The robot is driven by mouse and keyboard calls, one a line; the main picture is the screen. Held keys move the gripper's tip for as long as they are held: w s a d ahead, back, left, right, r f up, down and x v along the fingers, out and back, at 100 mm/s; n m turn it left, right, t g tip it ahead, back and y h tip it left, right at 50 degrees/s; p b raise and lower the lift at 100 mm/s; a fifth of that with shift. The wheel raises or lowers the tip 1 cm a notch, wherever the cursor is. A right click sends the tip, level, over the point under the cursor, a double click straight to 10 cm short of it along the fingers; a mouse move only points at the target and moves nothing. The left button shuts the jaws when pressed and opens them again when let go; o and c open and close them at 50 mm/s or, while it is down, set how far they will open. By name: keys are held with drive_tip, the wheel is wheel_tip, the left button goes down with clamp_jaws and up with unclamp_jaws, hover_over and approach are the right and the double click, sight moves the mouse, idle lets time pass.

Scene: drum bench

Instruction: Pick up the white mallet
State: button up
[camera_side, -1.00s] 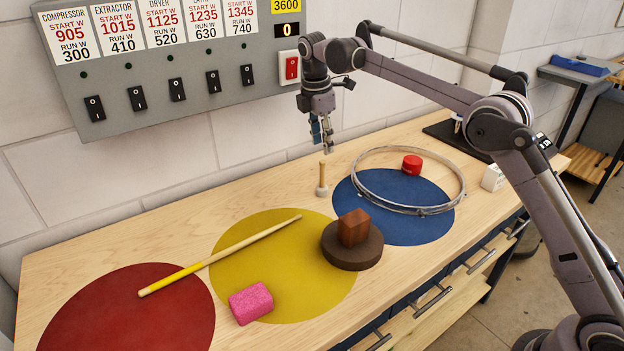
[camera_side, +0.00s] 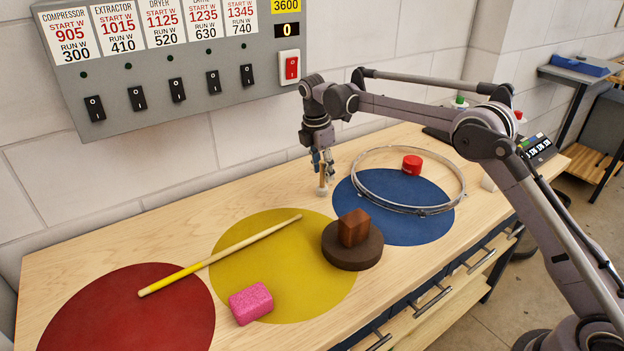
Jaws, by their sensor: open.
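The white mallet (camera_side: 321,191) stands upright on the bench, its pale head down and its wooden handle up, just left of the blue disc. My gripper (camera_side: 323,176) points down over it, with its fingers open around or right beside the upper handle. The fingers hide part of the handle. I cannot tell whether they touch it.
A brown block (camera_side: 354,227) sits on a dark round pad (camera_side: 352,256). A drumstick (camera_side: 220,256) and a pink block (camera_side: 251,303) lie left. The switch panel (camera_side: 200,110) hangs behind.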

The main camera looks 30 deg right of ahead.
sight(324, 186)
drive_tip(key=shift+d+f, duration=0.15)
drive_tip(key=shift+f, duration=0.6)
drive_tip(key=shift+d+f, duration=0.1)
drive_tip(key=shift+f, duration=0.65)
clamp_jaws()
drive_tip(key=shift+r, duration=0.1)
